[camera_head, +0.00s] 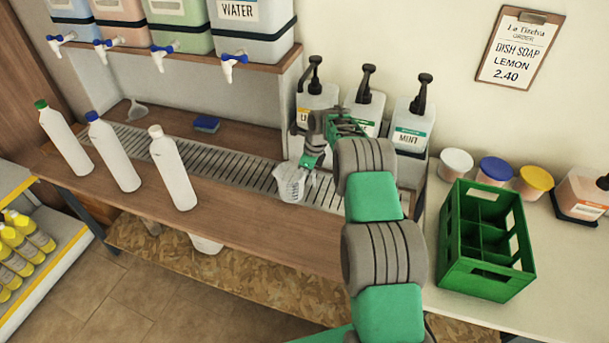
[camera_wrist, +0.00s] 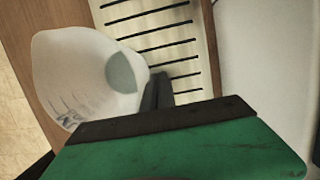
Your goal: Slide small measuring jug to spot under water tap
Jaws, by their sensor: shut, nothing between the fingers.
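The small measuring jug (camera_head: 290,182) is translucent white and stands on the slatted drip grate (camera_head: 225,163). In the wrist view the jug (camera_wrist: 75,85) fills the left side, with dark scale marks on its wall. My gripper (camera_head: 309,162) is shut and empty, low over the grate at the jug's right side. In the wrist view its fingertips (camera_wrist: 158,88) are close beside the jug's wall; I cannot tell whether they touch. The water tap (camera_head: 231,66), white with a blue handle, hangs under the drum labelled WATER (camera_head: 250,28), left of the jug.
Three white bottles (camera_head: 172,170) stand on the wooden counter at left. A blue sponge (camera_head: 206,124) lies behind the grate. Pump dispensers (camera_head: 412,125) stand behind my arm. A green crate (camera_head: 480,240) is at right. The grate left of the jug is clear.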

